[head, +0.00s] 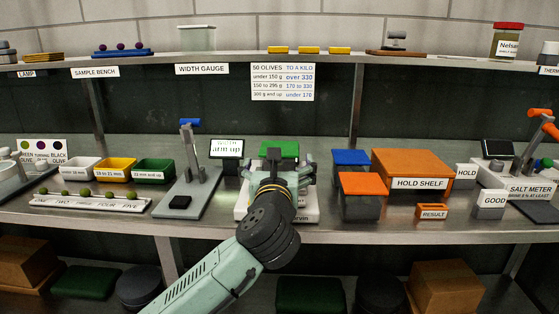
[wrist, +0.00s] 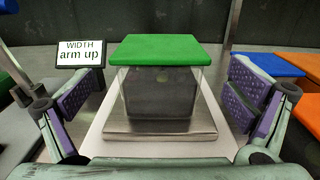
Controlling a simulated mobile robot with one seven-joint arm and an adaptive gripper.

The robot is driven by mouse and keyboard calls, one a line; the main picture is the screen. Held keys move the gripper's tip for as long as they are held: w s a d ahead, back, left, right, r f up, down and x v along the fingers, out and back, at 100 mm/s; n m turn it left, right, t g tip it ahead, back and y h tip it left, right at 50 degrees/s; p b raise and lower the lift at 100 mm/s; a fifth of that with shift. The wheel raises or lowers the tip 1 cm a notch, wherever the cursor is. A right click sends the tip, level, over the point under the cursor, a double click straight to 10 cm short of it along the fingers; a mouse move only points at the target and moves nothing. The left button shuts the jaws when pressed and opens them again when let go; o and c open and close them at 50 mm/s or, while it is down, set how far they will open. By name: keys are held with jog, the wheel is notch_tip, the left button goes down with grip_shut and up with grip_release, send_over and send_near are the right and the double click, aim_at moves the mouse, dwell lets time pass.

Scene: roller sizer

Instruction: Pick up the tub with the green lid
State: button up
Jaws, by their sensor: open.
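The tub with the green lid (wrist: 163,92) has clear sides with dark contents, and stands upright on a metal plate (wrist: 160,133) in the wrist view. In the head view its green lid (head: 279,149) shows just beyond my gripper, and its body is mostly hidden by my arm. My gripper (wrist: 170,100) is open, with one purple-padded finger on each side of the tub. There is a visible gap between each pad and the tub's walls.
A tub with a blue lid (head: 351,158) and one with an orange lid (head: 363,184) stand to the right, beside the orange hold shelf (head: 412,165). The width gauge (head: 187,165) stands to the left, near a small display (head: 227,148). A shelf (head: 220,61) runs above.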

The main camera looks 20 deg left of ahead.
aim_at(279, 142)
jog(key=p+x, duration=0.1)
jog(key=x, duration=0.4)
jog(key=shift+w+a+f+p, duration=0.1)
jog(key=shift+w+f+p, duration=0.05)
jog(key=shift+w+p, duration=0.25)
jog(key=shift+c, duration=0.2)
jog(key=shift+s, duration=0.1)
jog(key=c, duration=1.4)
jog(key=shift+r, duration=0.5)
jog(key=r, duration=0.1)
jog(key=r+b, duration=0.1)
jog(key=shift+s+r, duration=0.35)
jog(key=r+b+v, duration=0.1)
jog(key=b+v, duration=0.1)
jog(key=v, duration=1.3)
jog(key=shift+r, duration=0.3)
